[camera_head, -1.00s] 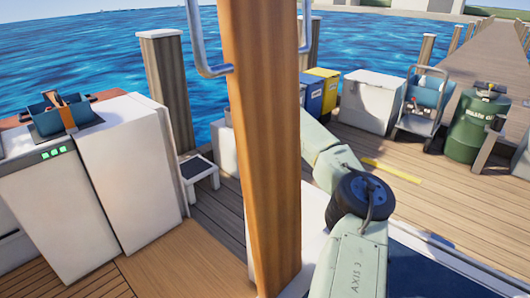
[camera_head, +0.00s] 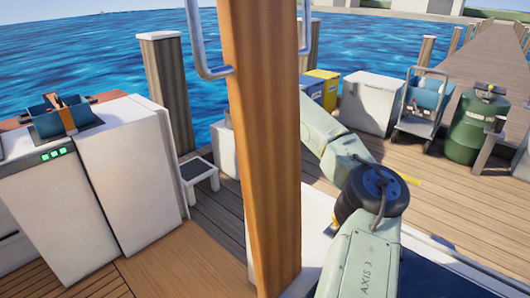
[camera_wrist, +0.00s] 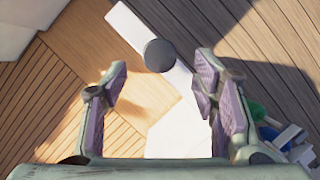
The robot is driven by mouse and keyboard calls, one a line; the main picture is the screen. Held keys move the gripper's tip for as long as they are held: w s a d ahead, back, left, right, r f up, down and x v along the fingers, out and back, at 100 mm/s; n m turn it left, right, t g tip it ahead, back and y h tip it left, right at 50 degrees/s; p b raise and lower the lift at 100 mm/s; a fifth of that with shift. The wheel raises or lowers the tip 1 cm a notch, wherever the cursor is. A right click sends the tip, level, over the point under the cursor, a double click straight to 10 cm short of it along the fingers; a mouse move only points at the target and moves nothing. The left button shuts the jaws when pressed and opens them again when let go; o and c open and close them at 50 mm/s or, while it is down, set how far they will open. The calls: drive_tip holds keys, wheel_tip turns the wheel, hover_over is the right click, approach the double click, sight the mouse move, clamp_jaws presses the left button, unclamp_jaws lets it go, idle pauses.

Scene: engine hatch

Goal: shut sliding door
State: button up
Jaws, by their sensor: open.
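My gripper (camera_wrist: 162,75) is open in the wrist view, with nothing between its two fingers. It points down toward wooden decking, a pale strip (camera_wrist: 131,24) and a dark round piece (camera_wrist: 159,55) on that strip. I cannot tell whether these belong to the sliding door. In the head view a tall wooden upright (camera_head: 258,150) stands close in front, with metal bars on both sides near its top. I cannot tell whether it is the door's edge or a post. My gripper is not visible in the head view.
White cabinets (camera_head: 128,165) stand at the left, with a small step stool (camera_head: 199,173) beside them. On the dock are a white box (camera_head: 370,103), a hand cart (camera_head: 420,115) and a green drum (camera_head: 477,130). The decking between the upright and the cabinets is clear.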

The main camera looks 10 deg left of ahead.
drive_tip(key=v, duration=0.7)
drive_tip(key=shift+r, duration=0.1)
